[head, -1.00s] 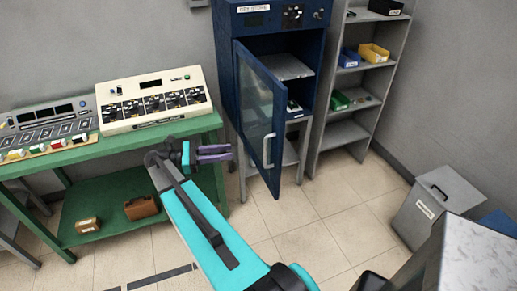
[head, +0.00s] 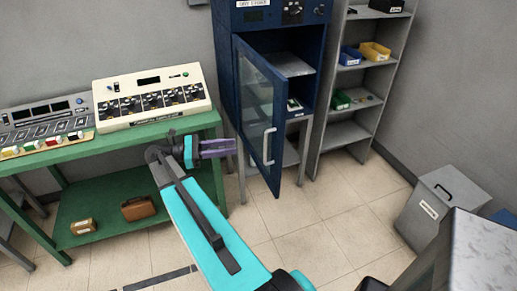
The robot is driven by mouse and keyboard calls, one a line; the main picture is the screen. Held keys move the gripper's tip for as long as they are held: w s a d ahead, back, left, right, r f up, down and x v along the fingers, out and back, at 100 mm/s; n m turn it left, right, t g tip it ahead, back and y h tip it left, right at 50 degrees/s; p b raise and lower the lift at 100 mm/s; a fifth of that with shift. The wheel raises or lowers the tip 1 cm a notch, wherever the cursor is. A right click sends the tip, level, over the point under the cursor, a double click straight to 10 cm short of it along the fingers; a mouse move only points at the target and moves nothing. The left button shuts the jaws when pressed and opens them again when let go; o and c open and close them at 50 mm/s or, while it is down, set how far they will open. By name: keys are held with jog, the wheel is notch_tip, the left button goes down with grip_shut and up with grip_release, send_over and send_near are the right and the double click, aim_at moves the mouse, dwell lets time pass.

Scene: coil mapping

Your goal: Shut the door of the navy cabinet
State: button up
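The navy cabinet (head: 228,55) stands on a grey stand against the back wall. Its glass-paned door (head: 277,160) is hinged on the left and stands wide open toward me, with a pale vertical handle (head: 269,146) near its free edge. A shelf and a small item show inside. My gripper (head: 235,147) is on the left, outer side of the door, a short way from it in the picture. Its purple fingers point right toward the door. A thin dark gap seems to run between the fingers, but they are too small to judge. Nothing shows held.
A green bench (head: 150,136) with a cream control panel (head: 152,101) stands left of my gripper. A grey shelf rack (head: 318,130) with bins stands close right of the cabinet. A grey lidded bin (head: 425,212) is at the right. The floor before the door is clear.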

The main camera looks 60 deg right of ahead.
jog(key=shift+s+d+f+b, duration=0.15)
jog(key=shift+s+d+b, duration=0.25)
jog(key=shift+b, duration=0.75)
jog(key=p+x, duration=0.3)
jog(key=x, duration=0.8)
